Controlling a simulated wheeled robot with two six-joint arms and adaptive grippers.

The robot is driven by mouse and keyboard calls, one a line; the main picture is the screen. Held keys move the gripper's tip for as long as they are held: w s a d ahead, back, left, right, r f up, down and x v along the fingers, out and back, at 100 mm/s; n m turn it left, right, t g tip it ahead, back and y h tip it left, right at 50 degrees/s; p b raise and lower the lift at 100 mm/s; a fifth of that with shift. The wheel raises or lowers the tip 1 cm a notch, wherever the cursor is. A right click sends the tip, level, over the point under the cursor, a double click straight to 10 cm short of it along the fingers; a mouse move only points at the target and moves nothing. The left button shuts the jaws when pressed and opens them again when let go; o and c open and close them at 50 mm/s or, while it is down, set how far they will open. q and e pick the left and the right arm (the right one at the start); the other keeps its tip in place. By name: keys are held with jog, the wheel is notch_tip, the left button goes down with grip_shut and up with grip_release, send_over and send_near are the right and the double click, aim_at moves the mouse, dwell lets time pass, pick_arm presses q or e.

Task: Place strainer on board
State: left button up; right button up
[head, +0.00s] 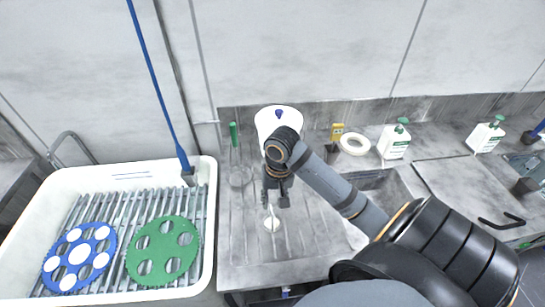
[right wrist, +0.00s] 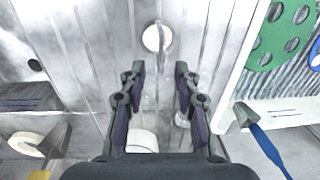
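A small strainer-like piece (head: 272,224) with a pale round face and a thin handle appears on the grooved metal drainboard (head: 305,250). It also shows in the right wrist view (right wrist: 152,39), beyond my fingertips. My right gripper (head: 275,200) points down over the drainboard, just behind the piece in the head view. In the right wrist view its two fingers (right wrist: 160,76) stand apart with nothing between them. Whether the piece touches the metal is hard to tell. My left gripper is out of view.
A white basin (head: 208,255) with a slatted rack holds a blue disc (head: 78,257) and a green disc (head: 162,250). A blue-handled brush (head: 160,85) leans there. A white container (head: 278,118), green bottle (head: 235,135), tape roll (head: 355,144) and pump bottles (head: 394,142) stand behind.

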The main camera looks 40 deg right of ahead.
notch_tip(320, 180, up, 8)
jog(key=p, duration=0.4)
jog(key=shift+s+d+f, duration=0.15)
jog(key=shift+d+f, duration=0.05)
jog(key=shift+d, duration=0.05)
